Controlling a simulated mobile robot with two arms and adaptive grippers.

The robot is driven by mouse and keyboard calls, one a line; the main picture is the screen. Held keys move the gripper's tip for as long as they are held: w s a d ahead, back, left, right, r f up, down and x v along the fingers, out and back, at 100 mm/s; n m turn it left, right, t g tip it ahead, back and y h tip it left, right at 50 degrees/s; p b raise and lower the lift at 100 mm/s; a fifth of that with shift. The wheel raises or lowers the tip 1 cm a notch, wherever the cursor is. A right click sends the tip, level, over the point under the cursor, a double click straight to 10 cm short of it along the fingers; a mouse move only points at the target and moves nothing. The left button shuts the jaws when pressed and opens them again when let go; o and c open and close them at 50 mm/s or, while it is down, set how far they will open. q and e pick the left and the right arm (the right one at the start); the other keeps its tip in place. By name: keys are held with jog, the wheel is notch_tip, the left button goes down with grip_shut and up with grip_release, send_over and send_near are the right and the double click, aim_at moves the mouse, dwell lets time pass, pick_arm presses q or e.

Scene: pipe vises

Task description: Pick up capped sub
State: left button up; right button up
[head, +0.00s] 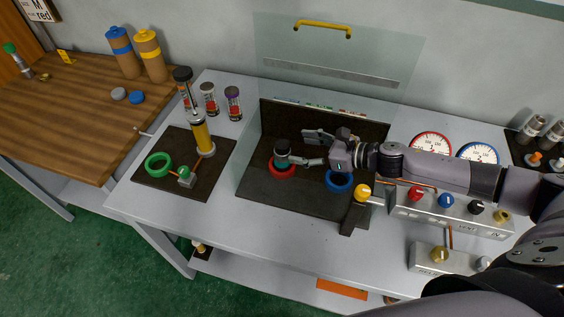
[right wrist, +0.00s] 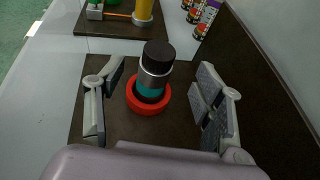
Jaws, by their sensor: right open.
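The capped sub (head: 282,154) is a short upright cylinder with a black cap, a metal body and a teal band. It stands in a red ring (head: 282,172) on the dark mat (head: 265,201). It also shows in the right wrist view (right wrist: 155,68), with the red ring (right wrist: 147,109) around its base. My right gripper (head: 309,148) is open and empty, just right of the sub in the head view. In the right wrist view its fingers lie to either side, with the sub ahead between them and a gap on both sides. My left gripper is not in view.
A blue ring (head: 339,181) lies under my right arm, near a yellow-knobbed lever (head: 361,192). A clear shield (head: 338,55) with a yellow handle rises behind. Left are a yellow cylinder (head: 201,136), a green ring (head: 159,164) and several small capped cylinders. Gauges and a knob panel stand right.

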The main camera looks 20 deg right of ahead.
aim_at(285, 145)
jog(key=shift+w+a, duration=0.3)
jog(key=shift+a, duration=0.05)
jog(key=shift+w+a+p, duration=0.25)
jog(key=shift+p, duration=0.2)
jog(key=p+x, duration=0.1)
jog(key=x, duration=0.1)
jog(key=p+x, duration=0.1)
jog(key=x, duration=0.1)
jog(key=shift+w+a+f, duration=0.2)
jog(key=shift+f, duration=0.25)
jog(key=shift+w+a+f, duration=0.25)
jog(key=shift+a+f, duration=0.05)
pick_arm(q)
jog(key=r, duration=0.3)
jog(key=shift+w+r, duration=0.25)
pick_arm(e)
jog(key=shift+c, duration=0.3)
grip_shut()
jog(key=shift+r, duration=0.1)
